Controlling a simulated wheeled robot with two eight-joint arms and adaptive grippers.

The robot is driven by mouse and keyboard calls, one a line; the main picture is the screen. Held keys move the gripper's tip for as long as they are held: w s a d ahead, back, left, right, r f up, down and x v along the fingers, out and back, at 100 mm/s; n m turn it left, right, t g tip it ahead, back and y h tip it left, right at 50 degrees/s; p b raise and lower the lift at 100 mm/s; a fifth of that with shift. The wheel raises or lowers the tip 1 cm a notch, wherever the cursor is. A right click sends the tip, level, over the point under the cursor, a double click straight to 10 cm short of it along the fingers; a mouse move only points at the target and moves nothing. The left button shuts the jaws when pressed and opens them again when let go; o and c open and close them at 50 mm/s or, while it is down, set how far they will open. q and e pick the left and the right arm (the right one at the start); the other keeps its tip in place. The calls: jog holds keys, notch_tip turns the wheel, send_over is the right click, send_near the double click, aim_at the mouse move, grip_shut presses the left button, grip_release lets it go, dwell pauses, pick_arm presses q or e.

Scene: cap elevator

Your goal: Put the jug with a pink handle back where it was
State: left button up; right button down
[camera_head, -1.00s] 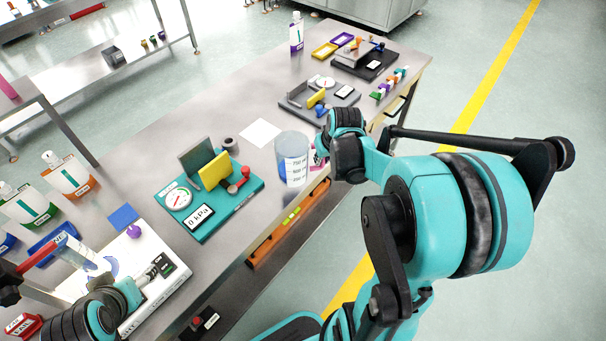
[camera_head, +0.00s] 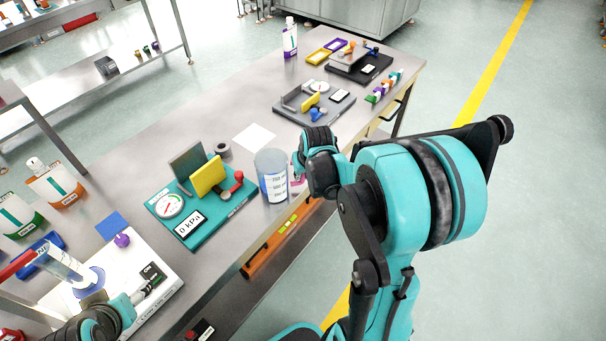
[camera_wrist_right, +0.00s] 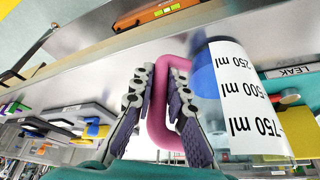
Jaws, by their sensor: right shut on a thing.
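The clear jug (camera_head: 272,176) has a white scale label and blue contents low inside. It is upright at the table's right edge, beside the teal 0 kPa gauge board (camera_head: 240,201). I cannot tell whether its base touches the table. My right gripper (camera_head: 297,170) is shut on the pink handle. In the right wrist view the fingers (camera_wrist_right: 158,108) stand either side of the pink handle (camera_wrist_right: 172,142), and the jug (camera_wrist_right: 203,75) is to their right. My left gripper (camera_head: 138,298) is at the lower left, over the white device (camera_head: 168,290); its fingers are unclear.
A white sheet (camera_head: 254,137) lies flat behind the jug. A grey gauge board (camera_head: 300,108) and a black board (camera_head: 375,70) are farther back. The tabletop (camera_head: 180,125) is bare left of the sheet.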

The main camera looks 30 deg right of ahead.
jog(key=c, duration=1.5)
grip_release()
jog(key=shift+f, duration=0.15)
jog(key=shift+r, duration=0.25)
jog(key=p+v, duration=0.5)
jog(key=v, duration=0.7)
jog(key=s+a+r+n+t, duration=0.1)
jog(key=s+a+r, duration=0.1)
jog(key=s+a, duration=0.3)
jog(key=s+a+r+n+t+y, duration=0.1)
jog(key=s+a, duration=0.4)
jog(key=a, duration=0.5)
jog(key=shift+r+n+t, duration=0.35)
jog(key=shift+n+t, duration=0.05)
jog(key=shift+n, duration=0.1)
jog(key=shift+a, duration=0.1)
